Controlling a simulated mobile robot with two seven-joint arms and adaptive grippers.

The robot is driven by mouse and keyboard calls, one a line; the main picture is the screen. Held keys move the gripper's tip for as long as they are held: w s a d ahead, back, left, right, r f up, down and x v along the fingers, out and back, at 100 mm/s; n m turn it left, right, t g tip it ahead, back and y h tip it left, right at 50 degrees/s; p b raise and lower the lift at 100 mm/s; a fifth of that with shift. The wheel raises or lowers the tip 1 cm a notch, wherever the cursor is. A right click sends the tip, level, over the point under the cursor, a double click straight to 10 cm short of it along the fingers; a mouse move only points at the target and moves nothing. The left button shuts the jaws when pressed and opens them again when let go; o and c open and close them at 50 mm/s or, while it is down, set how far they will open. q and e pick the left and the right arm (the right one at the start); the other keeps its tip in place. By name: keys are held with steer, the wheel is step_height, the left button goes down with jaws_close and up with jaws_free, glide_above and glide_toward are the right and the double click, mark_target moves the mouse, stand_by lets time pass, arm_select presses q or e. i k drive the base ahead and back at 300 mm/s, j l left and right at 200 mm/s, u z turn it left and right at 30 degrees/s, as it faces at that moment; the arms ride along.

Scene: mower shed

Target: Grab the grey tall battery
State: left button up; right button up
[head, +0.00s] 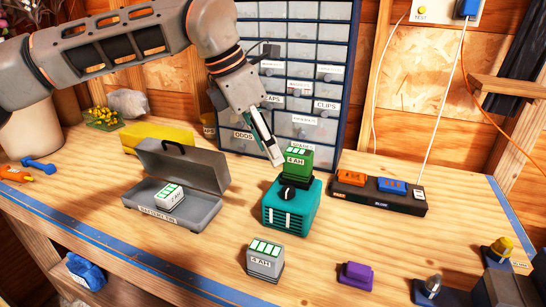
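The grey tall battery (265,262), labelled 4 AH with green bars on top, stands upright on the bench near the front middle, apart from other things. A shorter grey battery (170,196), labelled 2 AH, sits in the open grey battery bin (182,217). A green 4 AH battery (296,158) is seated on top of a teal device (292,207) with a black knob. My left gripper (276,160) points down just left of the green battery, above and behind the grey tall battery. It is seen side-on, so its finger gap is unclear. My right gripper is not in view.
A black strip (377,193) holds orange and blue blocks at the back right. A purple block (356,275) lies right of the grey tall battery. Knobbed parts (427,290) stand at the front right. A drawer cabinet (297,75) rises behind. The bench around the grey tall battery is clear.

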mark_target(265, 258)
steer(key=k, duration=1)
